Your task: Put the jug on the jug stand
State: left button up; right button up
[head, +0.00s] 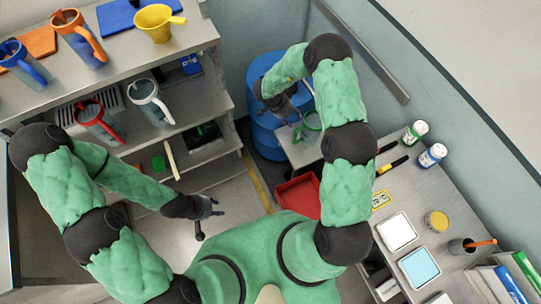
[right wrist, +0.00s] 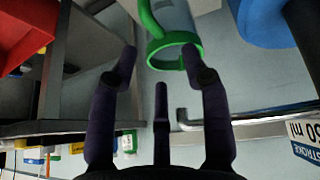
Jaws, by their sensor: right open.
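A clear jug with a green rim and green handle (head: 311,121) is by the grey surface beside the blue drum, near my right gripper (head: 292,112). In the right wrist view the green jug (right wrist: 175,43) lies just beyond my open right fingertips (right wrist: 160,65), partly cut off by the top edge. Nothing is seen between the fingers. My left gripper (head: 207,220) is empty over the floor, its fingers apart. Other jugs stand on the shelves: orange (head: 84,43), blue (head: 24,63), red (head: 100,123) and grey-white (head: 150,102). I cannot tell which thing is the jug stand.
A blue drum (head: 265,75) stands behind the grey surface (head: 302,152). A red bin (head: 298,197) is below it. A yellow funnel (head: 157,22) is on the top shelf. The right bench holds bottles (head: 432,155), trays (head: 397,232) and folders (head: 522,270).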

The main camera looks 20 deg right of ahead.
jog(key=s+a+f+n+t+y, duration=0.4)
jog(key=s+a+f+n+y, duration=0.15)
jog(key=s+a+n, duration=0.45)
jog(key=s+a+r+n+g+y, duration=0.1)
jog(key=s+a+n+g+y, duration=0.1)
jog(key=s+a, duration=0.8)
jog(key=s+n+y, duration=0.1)
jog(key=s+y, duration=0.1)
jog(key=s, duration=0.2)
jog(key=shift+a+r+n+g, duration=0.25)
jog(key=shift+n+g, duration=0.05)
jog(key=shift+g, duration=0.1)
jog(key=shift+d, duration=0.1)
